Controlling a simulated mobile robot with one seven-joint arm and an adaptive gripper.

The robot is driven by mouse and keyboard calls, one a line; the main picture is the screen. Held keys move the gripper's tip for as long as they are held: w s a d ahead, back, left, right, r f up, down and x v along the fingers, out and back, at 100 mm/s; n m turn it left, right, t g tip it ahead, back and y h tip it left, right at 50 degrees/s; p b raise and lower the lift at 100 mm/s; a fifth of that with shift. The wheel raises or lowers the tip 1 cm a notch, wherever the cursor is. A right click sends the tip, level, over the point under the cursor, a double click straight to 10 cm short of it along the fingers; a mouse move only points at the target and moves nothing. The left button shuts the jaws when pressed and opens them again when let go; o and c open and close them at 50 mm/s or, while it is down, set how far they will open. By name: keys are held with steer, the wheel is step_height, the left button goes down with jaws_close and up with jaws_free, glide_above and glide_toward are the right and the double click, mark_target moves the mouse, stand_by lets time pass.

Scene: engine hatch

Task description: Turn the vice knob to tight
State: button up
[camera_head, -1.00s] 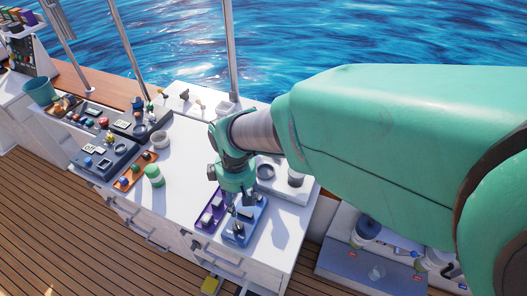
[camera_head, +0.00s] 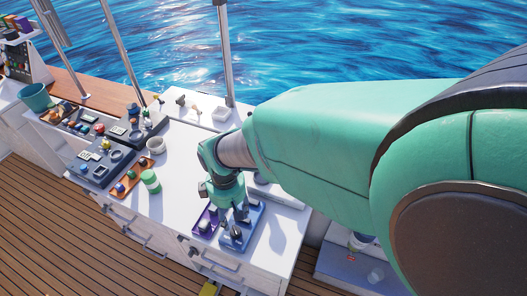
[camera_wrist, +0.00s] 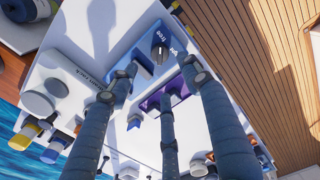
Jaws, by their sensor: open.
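The vice knob (camera_wrist: 160,53) is a dark round knob with a pale mark, set on a blue panel (camera_wrist: 128,42) in the wrist view. White lettering beside it includes "free"; I cannot tell which setting the knob points to. In the head view the blue panel (camera_head: 256,217) lies near the front right of the white counter. My gripper (camera_head: 238,217) is above it, pointing down. In the wrist view my gripper (camera_wrist: 162,84) has its three fingers spread and empty, with the knob just past the tips, apart from them as far as I can see.
A purple tray (camera_head: 203,226) sits close left of the blue panel. Metal posts stand along the water side.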

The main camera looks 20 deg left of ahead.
mark_target(235, 230)
step_height(235, 230, down, 11)
steer(key=shift+r+b, duration=0.1)
steer(key=shift+b, duration=0.55)
steer(key=c, duration=1.1)
